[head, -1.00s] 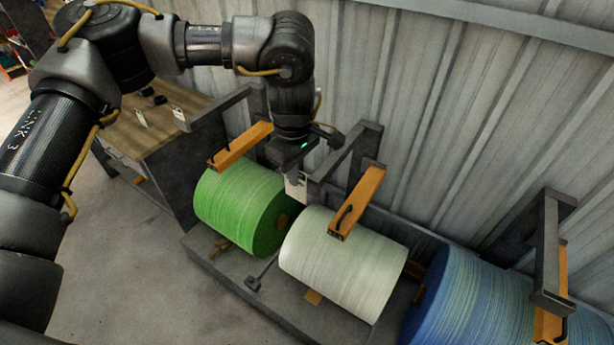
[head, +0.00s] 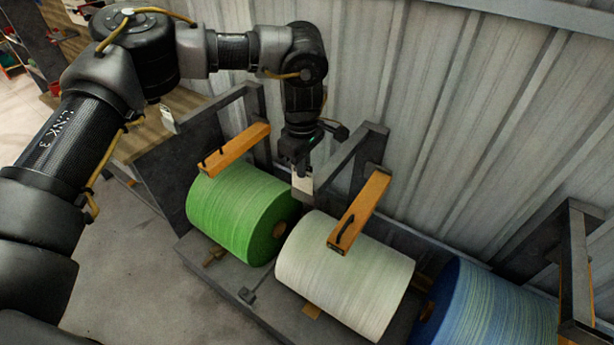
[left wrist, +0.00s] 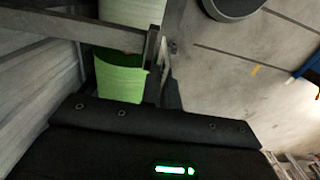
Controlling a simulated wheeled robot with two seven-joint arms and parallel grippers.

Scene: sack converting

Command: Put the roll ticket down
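My left gripper (head: 301,169) points down behind the gap between the green roll (head: 240,212) and the white roll (head: 345,272). A small pale card, the roll ticket (head: 302,184), is at its fingertips and appears held between them. The ticket hangs close to the grey bracket arm and above the rolls. In the left wrist view the dark gripper housing (left wrist: 140,145) fills the bottom and hides the fingers and ticket; the green roll (left wrist: 120,80) shows beyond it. My right gripper is not in view.
Orange bars with black handles lie over the green roll (head: 234,150) and white roll (head: 359,212). A corrugated wall (head: 430,130) is close behind. Another pale tag (head: 168,119) shows near the bench at left.

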